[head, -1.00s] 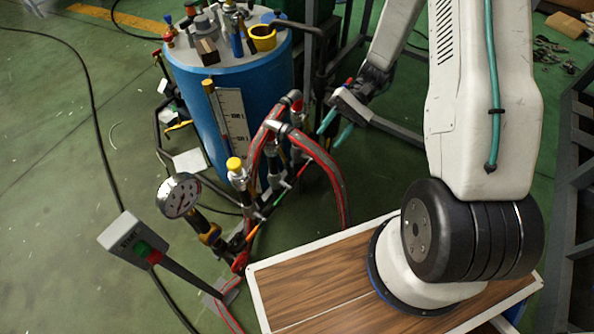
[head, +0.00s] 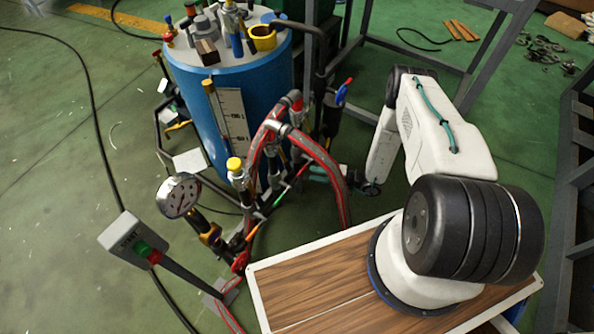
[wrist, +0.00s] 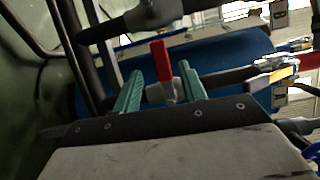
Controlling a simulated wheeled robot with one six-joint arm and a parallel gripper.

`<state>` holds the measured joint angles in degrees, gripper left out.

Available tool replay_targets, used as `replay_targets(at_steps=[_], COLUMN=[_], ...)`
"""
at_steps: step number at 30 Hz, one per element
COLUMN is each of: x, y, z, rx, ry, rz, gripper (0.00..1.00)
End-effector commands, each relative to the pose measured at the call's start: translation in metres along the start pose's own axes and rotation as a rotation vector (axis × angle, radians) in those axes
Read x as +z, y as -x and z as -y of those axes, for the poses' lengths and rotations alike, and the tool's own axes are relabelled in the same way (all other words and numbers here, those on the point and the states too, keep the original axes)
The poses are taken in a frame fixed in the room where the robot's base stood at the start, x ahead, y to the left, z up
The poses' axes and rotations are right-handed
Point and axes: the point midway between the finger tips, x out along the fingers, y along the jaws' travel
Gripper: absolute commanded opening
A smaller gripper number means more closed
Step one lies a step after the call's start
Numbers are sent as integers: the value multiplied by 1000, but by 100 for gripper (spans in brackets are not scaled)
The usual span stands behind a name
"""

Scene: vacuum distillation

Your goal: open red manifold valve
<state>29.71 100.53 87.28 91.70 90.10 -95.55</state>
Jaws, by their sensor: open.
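The red manifold valve handle (wrist: 162,60) stands upright in the wrist view, on a grey valve body along a pipe. My gripper (wrist: 159,72) has two green fingers spread apart. The handle appears in the gap between their tips, with space on both sides and no visible contact. I cannot tell how deep it sits between them. In the head view the red handle (head: 303,171) is a small lever on the manifold rail, and my gripper (head: 322,173) is low beside it on the right, partly hidden behind the red hose.
Orange (head: 253,233) and green (head: 281,199) handles sit along the same rail. A red-grey hose (head: 325,162) arches over it. A blue tank (head: 190,100) stands behind, a pressure gauge (head: 179,195) to the left, and a switch box (head: 131,241) in front. A wooden tabletop (head: 310,285) is nearest.

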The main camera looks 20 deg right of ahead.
Motion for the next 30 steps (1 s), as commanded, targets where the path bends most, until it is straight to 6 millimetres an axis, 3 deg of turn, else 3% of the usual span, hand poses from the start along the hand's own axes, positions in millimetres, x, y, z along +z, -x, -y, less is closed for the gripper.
replay_targets(at_steps=[5,16,28,30], x=[-1,-1,-1,-1], y=[-14,-69,-78,-78], z=[1,2,2,2], rx=[-3,-2,-2,-2], ry=[44,41,40,40], rz=[0,1,-1,-1], gripper=[42,42,42,22])
